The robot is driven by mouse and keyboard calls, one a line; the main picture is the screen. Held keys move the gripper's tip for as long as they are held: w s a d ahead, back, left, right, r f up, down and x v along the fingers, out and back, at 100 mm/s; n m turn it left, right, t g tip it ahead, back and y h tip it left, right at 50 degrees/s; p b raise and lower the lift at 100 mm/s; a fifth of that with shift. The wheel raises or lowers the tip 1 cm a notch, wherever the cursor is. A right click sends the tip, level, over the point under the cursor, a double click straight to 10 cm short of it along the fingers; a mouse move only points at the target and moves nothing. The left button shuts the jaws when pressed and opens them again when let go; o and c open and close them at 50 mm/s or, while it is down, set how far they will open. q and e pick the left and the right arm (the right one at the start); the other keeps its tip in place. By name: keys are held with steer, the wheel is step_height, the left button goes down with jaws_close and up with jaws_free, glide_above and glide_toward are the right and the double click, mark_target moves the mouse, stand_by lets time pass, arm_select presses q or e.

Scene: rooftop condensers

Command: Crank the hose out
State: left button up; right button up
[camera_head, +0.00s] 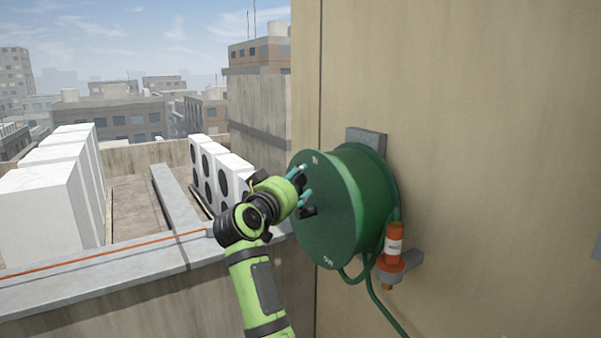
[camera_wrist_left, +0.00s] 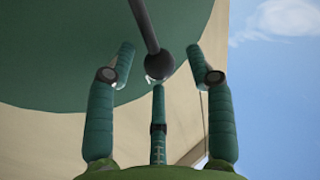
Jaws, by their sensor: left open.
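The green hose reel (camera_head: 345,215) is mounted on the beige wall, its round face marked with small white lettering near top and bottom. My left gripper (camera_head: 304,183) is at the reel's face, its three teal fingers pointing toward it. In the left wrist view the fingers (camera_wrist_left: 163,62) are spread open. A dark round knob (camera_wrist_left: 159,66) on a thin rod, seemingly the crank handle, shows between the fingertips, with no clear grip on it. The green hose (camera_head: 372,290) hangs below the reel. An orange nozzle (camera_head: 394,245) sits upright in a grey bracket (camera_head: 411,260). My right gripper is out of view.
The beige wall (camera_head: 500,160) fills the right side. A grey-topped parapet (camera_head: 100,287) with an orange line (camera_head: 110,254) along it runs at the left. White condenser units (camera_head: 45,195) stand beyond it. Open air lies left of the reel.

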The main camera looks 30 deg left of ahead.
arm_select(q)
steer(key=shift+w+p, duration=0.4)
steer(key=shift+w, duration=0.75)
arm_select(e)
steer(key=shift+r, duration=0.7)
arm_select(q)
jaws_close()
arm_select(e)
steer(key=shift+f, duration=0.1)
